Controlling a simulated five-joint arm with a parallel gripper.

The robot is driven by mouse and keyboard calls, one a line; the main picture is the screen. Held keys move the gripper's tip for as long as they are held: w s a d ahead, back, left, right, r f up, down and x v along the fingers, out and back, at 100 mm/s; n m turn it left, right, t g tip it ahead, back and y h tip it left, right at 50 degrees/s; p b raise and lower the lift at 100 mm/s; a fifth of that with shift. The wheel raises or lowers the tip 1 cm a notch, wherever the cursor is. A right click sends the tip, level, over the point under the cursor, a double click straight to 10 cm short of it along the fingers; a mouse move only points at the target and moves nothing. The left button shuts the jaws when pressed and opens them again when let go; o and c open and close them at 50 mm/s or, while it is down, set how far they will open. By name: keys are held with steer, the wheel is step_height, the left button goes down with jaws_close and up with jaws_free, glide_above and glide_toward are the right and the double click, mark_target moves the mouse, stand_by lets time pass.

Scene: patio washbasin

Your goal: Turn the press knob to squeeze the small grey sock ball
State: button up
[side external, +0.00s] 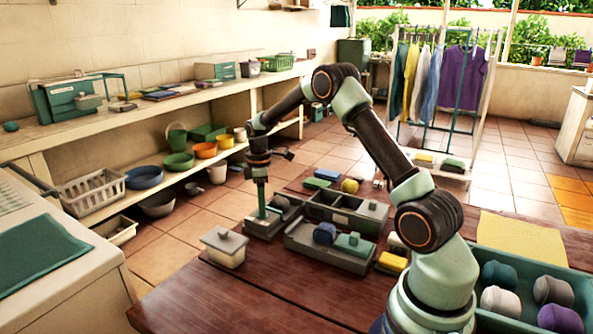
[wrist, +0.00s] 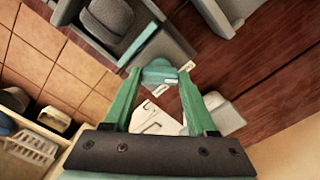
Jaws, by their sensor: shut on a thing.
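My gripper (side external: 262,212) points down at the near left end of a grey press tray (side external: 262,231) on the wooden table. In the wrist view its two green fingers (wrist: 161,73) close on the teal press knob (wrist: 160,76), one on each side. The small grey sock ball (side external: 280,202) sits in the tray beside the gripper. In the wrist view a grey rounded ball (wrist: 111,18) lies inside a grey-walled compartment. Whether the press plate touches the ball cannot be told.
A lidded pale box (side external: 225,247) stands just left of the press. A teal bin (side external: 497,322) with several balls is at the right edge. The front left tabletop is clear.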

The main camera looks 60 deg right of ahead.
steer(key=m, duration=0.4)
steer(key=shift+r+m, duration=0.1)
steer(key=shift+m, duration=0.3)
steer(key=m, duration=1)
steer(key=shift+m, duration=0.4)
steer(key=m, duration=0.4)
steer(key=shift+m, duration=0.3)
steer(key=o, duration=1.4)
steer(key=shift+c, duration=0.2)
steer(key=shift+r, duration=0.1)
